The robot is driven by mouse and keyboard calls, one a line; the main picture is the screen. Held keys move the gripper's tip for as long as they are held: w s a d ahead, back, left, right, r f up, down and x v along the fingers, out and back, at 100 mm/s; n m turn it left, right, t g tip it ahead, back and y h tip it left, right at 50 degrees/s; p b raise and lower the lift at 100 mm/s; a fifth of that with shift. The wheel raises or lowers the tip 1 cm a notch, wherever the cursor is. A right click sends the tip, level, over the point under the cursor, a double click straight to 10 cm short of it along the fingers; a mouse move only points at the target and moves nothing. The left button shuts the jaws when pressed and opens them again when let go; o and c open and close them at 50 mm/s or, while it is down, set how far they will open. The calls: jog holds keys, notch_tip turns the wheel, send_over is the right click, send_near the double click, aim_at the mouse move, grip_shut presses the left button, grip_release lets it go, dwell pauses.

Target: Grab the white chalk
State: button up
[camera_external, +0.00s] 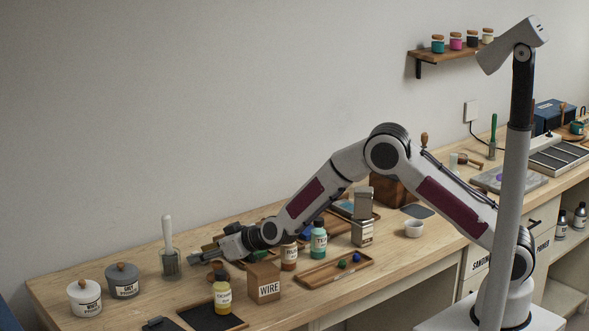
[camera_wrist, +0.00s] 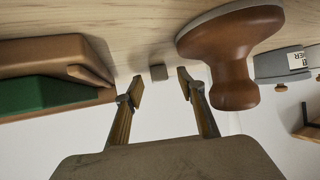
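I cannot clearly pick out a white chalk in either view. My gripper (camera_external: 208,258) is low over the left part of the workbench (camera_external: 130,255), between the glass jar with a brush and the WIRE box. In the wrist view my gripper (camera_wrist: 160,88) has its two fingers well apart, with nothing held between them. A small grey-brown block (camera_wrist: 158,72) shows just beyond the gap between the fingertips, against the wooden surface. I cannot tell whether it is the chalk. The arm hides part of the bench behind the gripper in the outside view.
A brown wooden knob (camera_wrist: 230,55) is close right of the fingers; a green piece with brown wood (camera_wrist: 50,95) is left. Around my gripper stand the brush jar (camera_external: 170,262), WIRE box (camera_external: 264,283), yellow bottle (camera_external: 222,295) and grey pot (camera_external: 122,283). The front-left bench has some bare wood.

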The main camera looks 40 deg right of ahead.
grip_shut()
jog(key=shift+r, duration=0.1)
dwell(0.3)
notch_tip(320, 180, up, 10)
dwell(0.8)
dwell(0.5)
